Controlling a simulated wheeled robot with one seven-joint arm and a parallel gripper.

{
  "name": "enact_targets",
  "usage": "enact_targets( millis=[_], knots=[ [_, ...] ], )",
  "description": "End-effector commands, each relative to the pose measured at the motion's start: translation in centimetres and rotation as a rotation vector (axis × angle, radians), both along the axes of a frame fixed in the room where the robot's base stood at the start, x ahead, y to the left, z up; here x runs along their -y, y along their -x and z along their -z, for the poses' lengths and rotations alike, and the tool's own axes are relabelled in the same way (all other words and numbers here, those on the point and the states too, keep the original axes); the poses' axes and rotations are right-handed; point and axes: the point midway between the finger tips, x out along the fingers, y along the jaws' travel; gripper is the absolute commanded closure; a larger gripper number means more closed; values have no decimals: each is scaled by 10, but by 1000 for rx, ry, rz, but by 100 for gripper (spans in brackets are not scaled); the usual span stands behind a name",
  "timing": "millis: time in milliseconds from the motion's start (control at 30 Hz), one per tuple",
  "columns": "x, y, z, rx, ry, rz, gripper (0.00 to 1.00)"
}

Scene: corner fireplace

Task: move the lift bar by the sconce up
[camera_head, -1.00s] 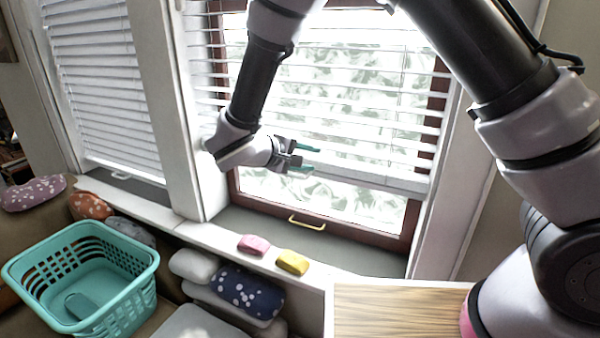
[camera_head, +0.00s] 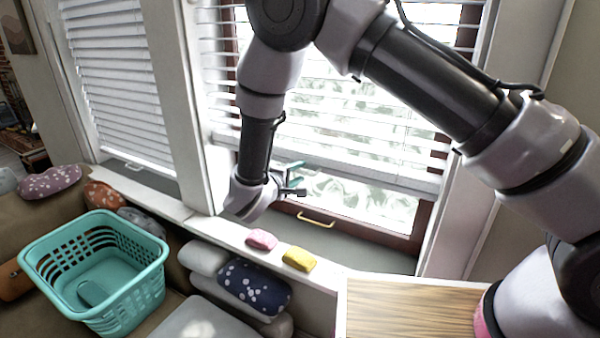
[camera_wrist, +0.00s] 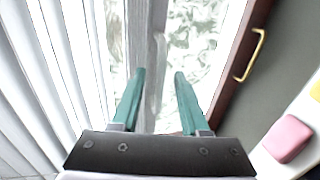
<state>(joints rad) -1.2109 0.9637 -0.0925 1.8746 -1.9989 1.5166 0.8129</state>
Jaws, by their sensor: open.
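A pale horizontal bottom rail (camera_head: 395,182) of the raised blind hangs across the right window. A yellow pull handle (camera_head: 316,219) is fixed low on that window's dark red-brown frame; it also shows in the wrist view (camera_wrist: 251,55). No sconce is in view, so I cannot tell which bar is the one by it. My gripper (camera_head: 303,180) is open and empty, in front of the window near the rail's left part, above and left of the handle. In the wrist view my gripper's teal fingers (camera_wrist: 160,72) have the pale rail (camera_wrist: 146,45) in line between them; contact cannot be told.
A pink block (camera_head: 262,239) and a yellow block (camera_head: 299,259) lie on the white ledge below the window. A teal basket (camera_head: 140,262) stands at the left, near cushions (camera_head: 250,288). A wooden top (camera_head: 405,310) is at the front. A second blind (camera_head: 115,85) covers the left window.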

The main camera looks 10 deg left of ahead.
Motion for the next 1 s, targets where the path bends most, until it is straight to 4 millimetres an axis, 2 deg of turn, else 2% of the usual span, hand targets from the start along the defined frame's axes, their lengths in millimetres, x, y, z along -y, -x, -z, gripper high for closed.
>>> enact_targets(
  millis=[133,400,433,533,567,1000],
  knots=[
    [3,-9,2,-1,-1,-1,55],
    [4,-11,3,-1,-1,-1,55],
    [4,-11,3,-1,-1,-1,59],
    [4,-11,3,-1,-1,-1,97],
    [4,-11,2,-1,-1,-1,100],
    [3,-10,2,-1,-1,-1,100]
  ],
)
